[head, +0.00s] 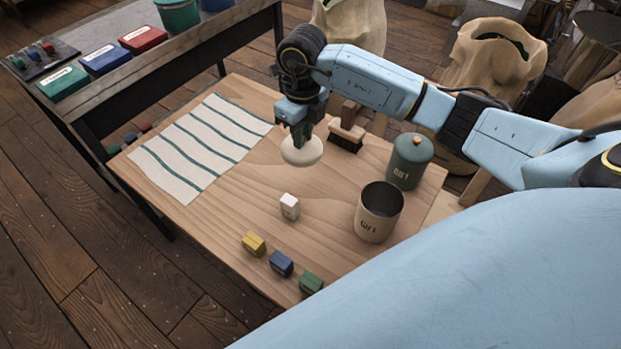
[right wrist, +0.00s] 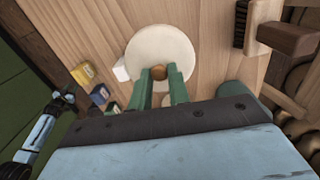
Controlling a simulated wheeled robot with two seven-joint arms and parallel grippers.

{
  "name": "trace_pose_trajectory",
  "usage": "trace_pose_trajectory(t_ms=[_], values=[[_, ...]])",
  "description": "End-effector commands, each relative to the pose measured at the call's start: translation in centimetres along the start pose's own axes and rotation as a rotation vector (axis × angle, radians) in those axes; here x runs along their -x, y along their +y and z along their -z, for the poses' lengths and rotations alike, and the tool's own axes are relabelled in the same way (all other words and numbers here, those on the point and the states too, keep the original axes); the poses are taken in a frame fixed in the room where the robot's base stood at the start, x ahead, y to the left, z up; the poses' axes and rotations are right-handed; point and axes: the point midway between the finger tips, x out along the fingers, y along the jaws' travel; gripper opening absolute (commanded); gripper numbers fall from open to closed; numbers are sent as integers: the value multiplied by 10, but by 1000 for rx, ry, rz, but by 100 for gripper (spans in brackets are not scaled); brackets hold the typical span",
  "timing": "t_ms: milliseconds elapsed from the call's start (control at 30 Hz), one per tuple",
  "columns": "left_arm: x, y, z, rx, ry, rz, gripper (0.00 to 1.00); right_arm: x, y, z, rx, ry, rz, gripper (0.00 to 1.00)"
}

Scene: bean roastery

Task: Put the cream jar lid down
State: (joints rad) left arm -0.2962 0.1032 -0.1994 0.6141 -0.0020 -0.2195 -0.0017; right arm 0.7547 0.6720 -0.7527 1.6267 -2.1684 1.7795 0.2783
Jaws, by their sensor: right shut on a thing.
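The cream jar lid (head: 301,153) is a pale round disc, held above the wooden table. In the right wrist view the lid (right wrist: 158,47) shows its brown knob (right wrist: 158,73) between the green fingers. My right gripper (head: 301,134) is shut on that knob. The cream jar (head: 379,213) stands open and upright on the right side of the table, its dark inside showing. A striped cloth (head: 200,145) lies flat on the left part of the table. My left gripper is not in the head view.
A green lidded jar (head: 408,162) stands behind the cream jar. A brush (head: 346,136) lies near the back edge. White (head: 290,206), yellow (head: 253,243), blue (head: 280,263) and green (head: 311,283) blocks lie toward the front. Bare wood shows between cloth and blocks.

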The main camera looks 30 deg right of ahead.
Motion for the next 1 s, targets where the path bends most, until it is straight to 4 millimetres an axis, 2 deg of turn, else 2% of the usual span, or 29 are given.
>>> trace_pose_trajectory(t_ms=[100, 200, 400, 467, 733, 1000], values=[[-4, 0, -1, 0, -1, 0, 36, -14, -9, 2, -280, 7, 2, 0], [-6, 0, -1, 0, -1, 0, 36, -22, -15, 3, -477, 7, 6, 0], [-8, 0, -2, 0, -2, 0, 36, -32, -22, 5, -702, 9, 11, 0], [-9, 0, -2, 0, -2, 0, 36, -37, -23, 5, -729, 11, 12, 0], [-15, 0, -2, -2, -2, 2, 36, -85, -24, 6, -744, 13, 12, 0], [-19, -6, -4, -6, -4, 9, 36, -108, -24, 6, -742, 11, 12, 0]])
